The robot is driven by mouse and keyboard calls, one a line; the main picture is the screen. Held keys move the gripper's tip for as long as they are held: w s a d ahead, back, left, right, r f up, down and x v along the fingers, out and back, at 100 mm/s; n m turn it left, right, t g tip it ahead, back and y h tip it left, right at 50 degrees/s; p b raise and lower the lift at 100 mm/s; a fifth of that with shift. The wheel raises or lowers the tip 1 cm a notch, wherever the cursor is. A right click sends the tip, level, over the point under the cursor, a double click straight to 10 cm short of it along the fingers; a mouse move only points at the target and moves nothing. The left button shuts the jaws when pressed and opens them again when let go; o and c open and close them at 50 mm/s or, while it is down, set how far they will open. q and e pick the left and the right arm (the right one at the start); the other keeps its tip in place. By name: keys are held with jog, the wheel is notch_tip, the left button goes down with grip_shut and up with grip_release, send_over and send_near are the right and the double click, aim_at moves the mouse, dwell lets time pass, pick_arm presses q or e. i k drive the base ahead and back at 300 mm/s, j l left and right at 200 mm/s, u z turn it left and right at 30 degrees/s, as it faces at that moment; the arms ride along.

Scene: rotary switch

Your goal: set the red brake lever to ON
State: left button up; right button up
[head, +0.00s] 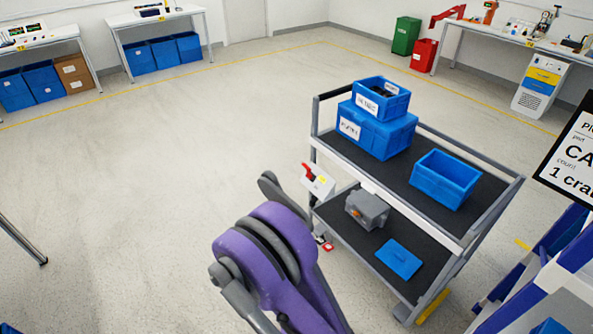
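A red lever (308,172) sits on a small white box (320,184) with a yellow label, fixed at the near left end of the cart (345,167). The lever appears to point up and to the left; its markings are too small to read. One of my arms, with a purple link (265,255) and grey parts, rises from the bottom centre, below and left of the lever. It appears apart from the lever. I cannot make out the fingertips of either gripper.
Blue crates (378,132) and an open blue bin (445,180) stand on the cart's top shelf. A grey box (367,209) and a flat blue piece (399,260) lie below. A small red part (324,243) shows near the floor. Open floor lies left; a rack stands right.

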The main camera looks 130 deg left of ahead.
aim_at(308, 169)
jog(key=u, duration=4.35)
jog(key=i+j, duration=0.1)
jog(key=i, duration=0.55)
jog(key=i+j, duration=0.15)
jog(key=i, duration=0.5)
jog(key=i+j, duration=0.1)
jog(key=i, duration=0.55)
jog(key=i+j, duration=0.1)
jog(key=i, duration=0.55)
